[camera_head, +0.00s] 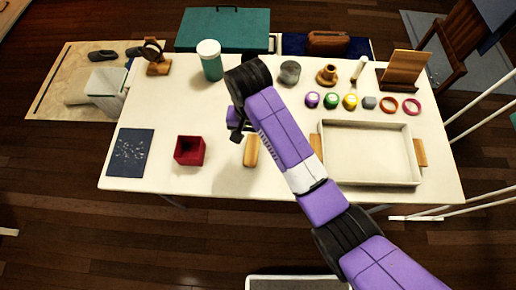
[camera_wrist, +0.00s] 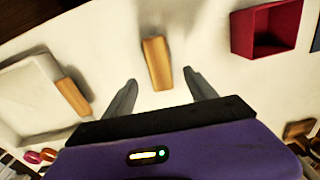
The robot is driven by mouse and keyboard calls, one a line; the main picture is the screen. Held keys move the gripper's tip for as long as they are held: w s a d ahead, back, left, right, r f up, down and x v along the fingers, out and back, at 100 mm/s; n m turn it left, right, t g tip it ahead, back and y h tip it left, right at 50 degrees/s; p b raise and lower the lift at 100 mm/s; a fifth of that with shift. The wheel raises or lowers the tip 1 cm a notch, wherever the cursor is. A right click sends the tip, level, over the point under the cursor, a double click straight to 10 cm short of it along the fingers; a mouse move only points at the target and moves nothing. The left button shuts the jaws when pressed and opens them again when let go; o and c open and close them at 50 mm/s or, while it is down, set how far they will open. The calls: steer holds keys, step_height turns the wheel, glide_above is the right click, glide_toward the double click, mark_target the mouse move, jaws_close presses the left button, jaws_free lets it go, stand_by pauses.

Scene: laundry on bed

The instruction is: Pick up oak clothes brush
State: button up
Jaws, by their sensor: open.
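The oak clothes brush (camera_head: 251,151) is a small tan wooden bar lying on the white table, just left of my purple arm in the head view. In the wrist view the brush (camera_wrist: 157,62) lies upright in the picture, ahead of and between my two grey fingers. My gripper (camera_wrist: 160,88) is open and empty, with a finger on each side of the line to the brush. In the head view my gripper (camera_head: 238,128) hangs above the table near the brush's far end. The brush's underside is hidden.
A red box (camera_head: 190,151) stands left of the brush. A white tray (camera_head: 368,181) with wooden handles lies to the right. A dark blue booklet (camera_head: 130,153) is at the left edge. Several small coloured items line the back right. Bare table surrounds the brush's near end.

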mark_target(252, 149)
steer(key=shift+s+d+f, duration=0.2)
steer(key=shift+d+f, duration=0.05)
step_height(252, 149, down, 7)
steer(key=shift+w+a+f+p, duration=0.15)
steer(key=shift+p, duration=0.25)
steer(key=shift+c, duration=0.3)
jaws_close()
